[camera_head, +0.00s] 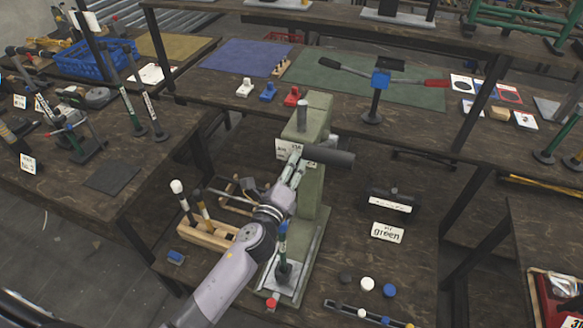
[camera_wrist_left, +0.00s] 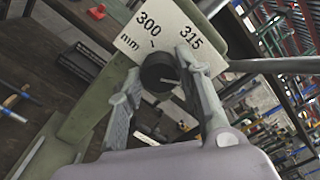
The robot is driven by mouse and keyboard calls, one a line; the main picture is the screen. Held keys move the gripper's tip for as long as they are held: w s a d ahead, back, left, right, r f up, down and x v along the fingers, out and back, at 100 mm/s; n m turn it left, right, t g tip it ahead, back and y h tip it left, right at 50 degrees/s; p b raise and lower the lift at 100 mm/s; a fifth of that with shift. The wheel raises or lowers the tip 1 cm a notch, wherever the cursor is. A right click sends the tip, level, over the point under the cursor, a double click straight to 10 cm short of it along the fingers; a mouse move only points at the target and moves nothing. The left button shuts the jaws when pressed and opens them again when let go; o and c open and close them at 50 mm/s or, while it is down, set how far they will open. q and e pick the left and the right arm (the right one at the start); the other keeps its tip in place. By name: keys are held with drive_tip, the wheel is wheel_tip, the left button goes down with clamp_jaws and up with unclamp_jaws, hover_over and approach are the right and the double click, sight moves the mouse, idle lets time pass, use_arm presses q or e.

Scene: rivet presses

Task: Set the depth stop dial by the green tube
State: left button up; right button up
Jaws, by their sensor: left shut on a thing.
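The rivet press (camera_head: 313,190) is a pale green column with a dark horizontal cylinder at its upper part. Its white scale plate (camera_wrist_left: 160,32) reads 300 and 315 mm in the left wrist view. The black depth stop dial (camera_wrist_left: 157,73) sits just below the plate, with a pale line on its face. My left gripper (camera_wrist_left: 160,76) is shut on the dial, one finger on each side. In the head view my left gripper (camera_head: 294,165) is at the press front and hides the dial. A card reading "green" (camera_head: 387,232) lies right of the press; I cannot make out which tube is green.
A dark cylinder with a white label (camera_head: 390,200) lies behind the card. A wooden holder (camera_head: 207,235) with upright tools stands left of my forearm. Round caps (camera_head: 367,284) are at the front right. An upright lever tool (camera_head: 283,268) is close to my arm.

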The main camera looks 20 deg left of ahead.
use_arm(q)
drive_tip(key=o, duration=1.2)
drive_tip(key=shift+c, duration=0.2)
drive_tip(key=s, duration=1.2)
drive_tip(key=shift+a, duration=0.2)
